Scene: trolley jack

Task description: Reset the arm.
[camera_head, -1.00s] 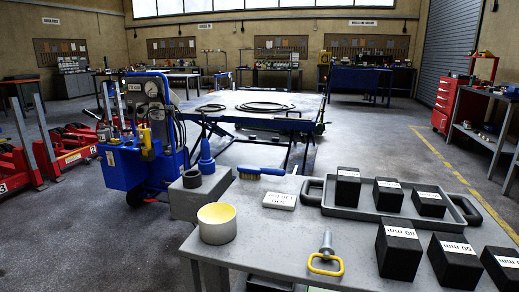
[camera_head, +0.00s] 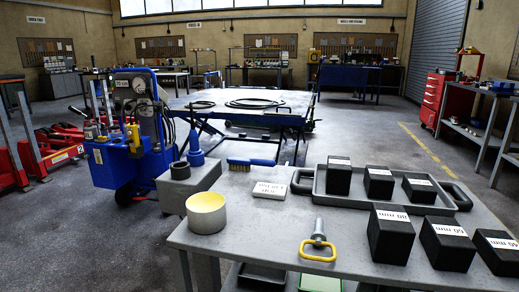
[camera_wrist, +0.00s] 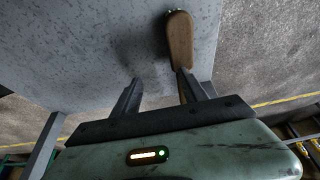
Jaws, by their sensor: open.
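My gripper (camera_wrist: 160,80) shows in the wrist view, its two dark fingers apart with bare grey surface between them. A brown, wooden-looking handle (camera_wrist: 180,40) lies beyond the right fingertip; its lower end passes close to that finger, and I cannot tell whether they touch. My arm and gripper do not show in the head view.
The grey workbench (camera_head: 270,212) carries a cream-lined cup (camera_head: 206,212), a yellow-ringed pin (camera_head: 319,242), a blue-handled brush (camera_head: 251,162) and a tray (camera_head: 305,183). Black blocks (camera_head: 391,234) stand at the right. A blue trolley (camera_head: 118,165) stands left, with floor around it.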

